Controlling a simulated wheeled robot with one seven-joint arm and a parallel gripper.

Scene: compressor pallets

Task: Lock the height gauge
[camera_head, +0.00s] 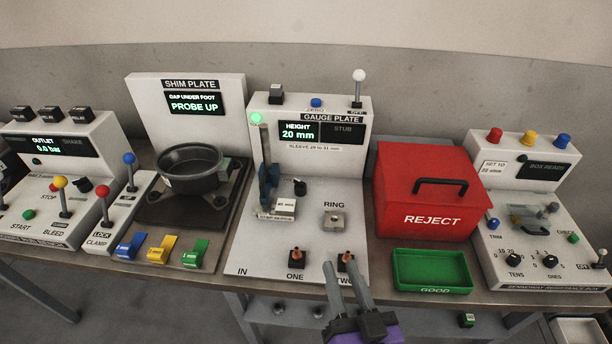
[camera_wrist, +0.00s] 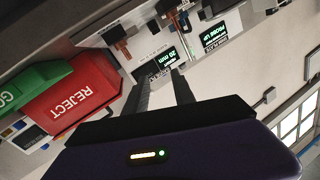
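The height gauge (camera_head: 268,185) is a blue upright device on the left of the white gauge plate station (camera_head: 330,190), with a small white block (camera_head: 284,207) at its foot. A black knob (camera_head: 300,187) stands just right of the gauge. The station's screen (camera_head: 298,131) reads HEIGHT 20 mm, and it also shows in the wrist view (camera_wrist: 163,63). My gripper (camera_head: 341,263) is open, with a gap between its fingers, near the front edge by the post marked TWO. It looks empty. The wrist view shows the fingers apart (camera_wrist: 160,85); the gauge's lock is too small to make out.
Copper-tipped pieces stand at ONE (camera_head: 297,257) and TWO (camera_head: 346,260), close to my fingers. A metal ring block (camera_head: 334,221) sits behind. A red REJECT box (camera_head: 425,190) and green GOOD tray (camera_head: 432,287) are right. The shim plate station (camera_head: 188,95) is left.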

